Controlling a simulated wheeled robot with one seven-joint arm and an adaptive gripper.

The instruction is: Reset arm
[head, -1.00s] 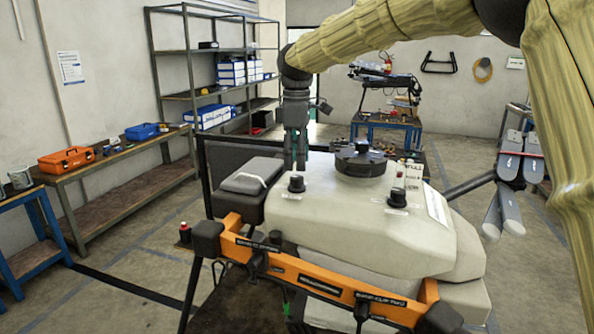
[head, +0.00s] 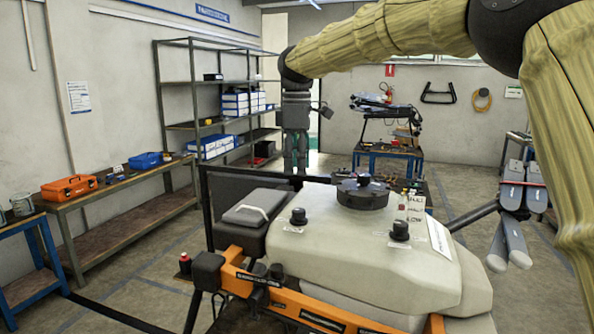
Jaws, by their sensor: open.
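My arm, in a yellowish sleeve, arches across the top of the head view. My gripper (head: 295,160) hangs from it, pointing down, just behind the near-left black knob of the drone's tank in the picture. It is open and holds nothing that I can see. The spray drone (head: 370,255) fills the lower middle, with a cream tank, a round black lid (head: 362,192) and an orange front frame (head: 300,305). A black knob (head: 298,216) stands on the tank's left, and another black knob (head: 400,230) on its right.
A dark grey battery block (head: 252,208) sits at the drone's left. Folded drone arms (head: 512,210) stick out at the right. A workbench (head: 110,190) with an orange toolbox (head: 69,188) and metal shelves (head: 190,100) line the left wall. Floor between bench and drone is mostly free.

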